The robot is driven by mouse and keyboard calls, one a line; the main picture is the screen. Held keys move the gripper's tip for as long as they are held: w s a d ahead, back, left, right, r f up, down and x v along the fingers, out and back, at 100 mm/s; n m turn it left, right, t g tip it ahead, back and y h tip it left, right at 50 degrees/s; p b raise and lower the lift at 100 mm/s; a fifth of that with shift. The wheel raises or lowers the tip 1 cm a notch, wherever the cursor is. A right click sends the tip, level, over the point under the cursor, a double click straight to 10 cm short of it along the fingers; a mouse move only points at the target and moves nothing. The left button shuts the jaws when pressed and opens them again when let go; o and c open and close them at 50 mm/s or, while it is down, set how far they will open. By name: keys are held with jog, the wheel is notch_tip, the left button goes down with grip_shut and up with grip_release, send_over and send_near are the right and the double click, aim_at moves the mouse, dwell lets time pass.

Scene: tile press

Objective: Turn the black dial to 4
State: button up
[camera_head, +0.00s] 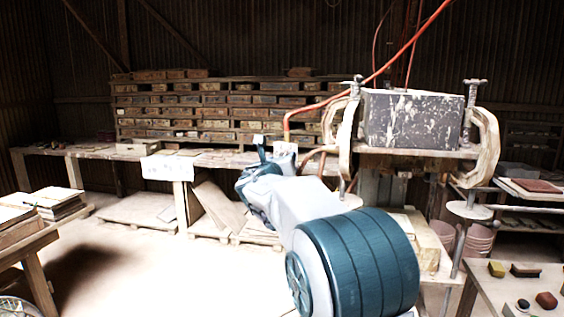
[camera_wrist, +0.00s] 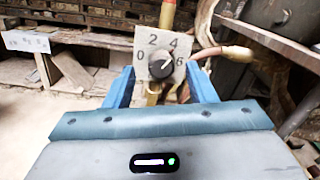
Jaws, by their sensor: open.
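The black dial (camera_wrist: 161,67) sits on a pale plate (camera_wrist: 148,44) marked 0, 2, 4 and 6 in the wrist view. A light mark on the dial points to the upper right, toward the 4 and 6 side; the exact number is hard to tell. My gripper (camera_wrist: 158,70) is open, with one blue finger on each side of the dial. I cannot tell whether the fingers touch it. In the head view my gripper (camera_head: 265,152) is at the pale plate (camera_head: 284,156), and the dial itself cannot be made out.
The press (camera_head: 412,120) holds a large speckled block to the right, with curved arms and an orange hose near the plate. Shelves of bricks (camera_head: 220,108) stand behind. A table (camera_head: 487,288) with small colored pieces is at the lower right. Open floor lies at the lower left.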

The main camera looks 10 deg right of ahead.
jog(key=b+v, duration=0.3)
jog(key=v, duration=0.8)
jog(key=shift+s, duration=0.2)
jog(key=shift+a, duration=0.1)
jog(key=s+d+f+m+g, duration=0.5)
jog(key=s+d+f+m, duration=0.1)
jog(key=s+f+m, duration=0.25)
jog(key=s+d+f+m+g, duration=0.4)
jog(key=s+d+f+m, duration=0.25)
jog(key=s+m, duration=0.3)
jog(key=s+a+f+m+g+y, duration=0.2)
jog(key=s+a+f+m+y, duration=0.1)
jog(key=s+f+m, duration=0.3)
jog(key=s+a+f+m+g+y, duration=0.2)
jog(key=s+a+f+m+y, duration=0.2)
jog(key=s+f+m, duration=0.3)
jog(key=s+m, duration=0.3)
jog(key=shift+s+g, duration=0.3)
jog(key=c, duration=0.3)
jog(key=shift+s, duration=0.1)
